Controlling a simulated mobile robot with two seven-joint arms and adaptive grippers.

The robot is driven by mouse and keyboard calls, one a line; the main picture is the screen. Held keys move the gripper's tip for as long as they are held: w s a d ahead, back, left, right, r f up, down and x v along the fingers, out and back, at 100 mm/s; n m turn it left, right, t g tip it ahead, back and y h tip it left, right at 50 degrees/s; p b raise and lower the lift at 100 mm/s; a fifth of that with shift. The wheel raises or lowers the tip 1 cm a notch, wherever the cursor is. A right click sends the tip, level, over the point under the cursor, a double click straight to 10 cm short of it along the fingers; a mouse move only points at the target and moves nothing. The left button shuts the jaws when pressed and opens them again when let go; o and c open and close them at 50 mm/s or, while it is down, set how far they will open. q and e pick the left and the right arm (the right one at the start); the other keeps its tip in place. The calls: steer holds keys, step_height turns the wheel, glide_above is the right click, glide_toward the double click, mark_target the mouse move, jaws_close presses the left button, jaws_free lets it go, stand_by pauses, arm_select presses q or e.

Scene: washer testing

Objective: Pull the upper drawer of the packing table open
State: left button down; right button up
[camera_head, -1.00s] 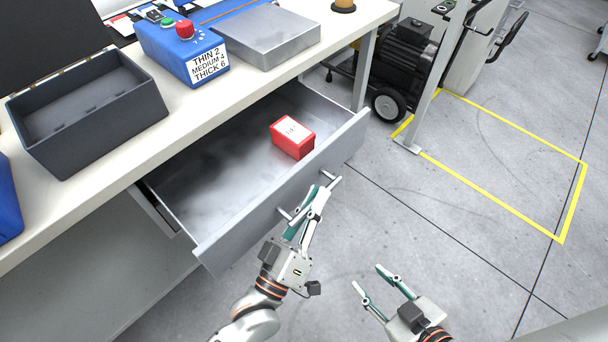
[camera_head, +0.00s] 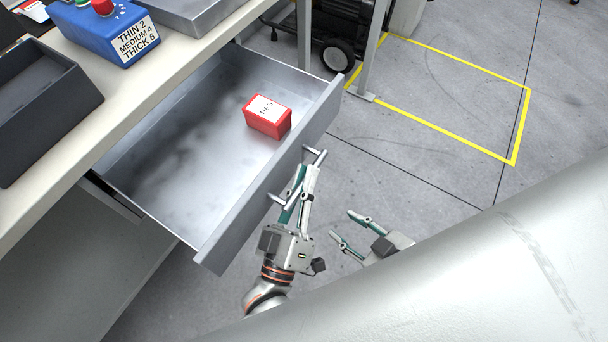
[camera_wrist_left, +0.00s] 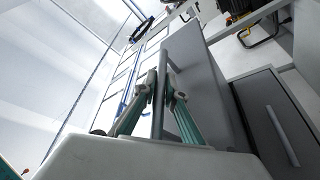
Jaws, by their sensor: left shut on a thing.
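The upper drawer (camera_head: 185,135) of the packing table (camera_head: 80,145) stands well open, and its metal inside shows in the head view. A red box labelled TIES (camera_head: 268,118) sits in it near the front right. My left gripper (camera_head: 303,178) is at the drawer's front, shut on the bar handle (camera_head: 282,199). In the left wrist view the fingers close around the handle (camera_wrist_left: 158,105) beside the drawer front (camera_wrist_left: 195,85). My right gripper (camera_head: 350,229) is apart from the drawer, lower right, with its fingers spread and nothing between them.
A lower drawer (camera_wrist_left: 275,120) shows closed in the left wrist view. A wheeled machine (camera_head: 345,35) stands behind. Floor right of the drawer is clear.

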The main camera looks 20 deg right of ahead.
arm_select(q)
steer(key=c, duration=2.1)
jaws_free()
steer(key=r+v, duration=0.1)
steer(key=v, duration=0.3)
steer(key=r+v, duration=0.1)
steer(key=v, duration=0.4)
steer(key=s+r+v, duration=0.1)
steer(key=v, duration=0.4)
steer(key=shift+s+a+r, duration=0.1)
steer(key=shift+s+a, duration=0.05)
steer(key=shift+a, duration=0.3)
